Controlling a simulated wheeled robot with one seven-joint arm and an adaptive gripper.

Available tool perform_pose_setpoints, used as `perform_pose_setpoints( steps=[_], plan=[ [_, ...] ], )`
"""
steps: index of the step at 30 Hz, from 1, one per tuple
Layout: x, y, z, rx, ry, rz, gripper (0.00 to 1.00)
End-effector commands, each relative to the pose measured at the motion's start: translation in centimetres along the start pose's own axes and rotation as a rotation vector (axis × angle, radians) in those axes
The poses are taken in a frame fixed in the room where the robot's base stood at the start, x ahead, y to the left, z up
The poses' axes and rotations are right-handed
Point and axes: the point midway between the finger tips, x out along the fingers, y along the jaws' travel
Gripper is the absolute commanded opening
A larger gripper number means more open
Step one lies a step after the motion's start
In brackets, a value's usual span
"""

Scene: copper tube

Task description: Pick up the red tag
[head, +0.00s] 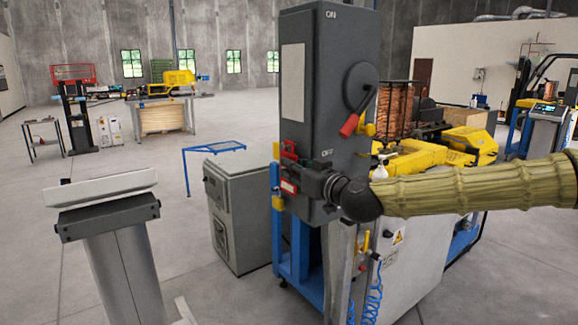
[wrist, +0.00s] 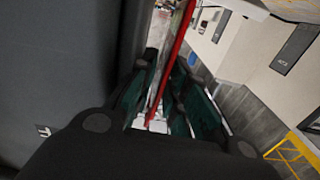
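The red tag (head: 289,187) is at the left side of a tall grey switch box in the head view, close to my gripper's fingers. In the wrist view a thin red strip (wrist: 176,55), which looks like the tag seen edge-on, runs between the two fingers. My gripper (head: 298,178) reaches across the front of the box from the right. In the wrist view my gripper (wrist: 167,75) has its fingers apart, with a gap visible beside the strip. Whether either finger touches the tag is unclear.
The grey switch box (head: 330,90) has a lever with a red handle (head: 350,125) just above my arm. A grey cabinet (head: 240,215) stands at left, and a grey pedestal (head: 120,265) is nearer. Yellow machinery (head: 430,155) is behind the arm.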

Motion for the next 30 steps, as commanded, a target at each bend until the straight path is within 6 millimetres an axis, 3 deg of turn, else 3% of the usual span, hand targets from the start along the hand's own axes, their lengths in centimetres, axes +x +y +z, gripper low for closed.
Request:
perform_pose_setpoints(
  steps=[6, 17, 20, 30],
  plan=[
    [1.7, 0.0, -0.1, 0.001, 0.000, 0.000, 0.15],
    [2.1, 0.0, 0.0, 0.000, 0.000, 0.000, 0.15],
    [2.1, 0.0, 0.0, 0.000, 0.000, 0.000, 0.00],
    [2.0, 0.0, 0.0, 0.000, 0.000, 0.001, 0.00]
  ],
)
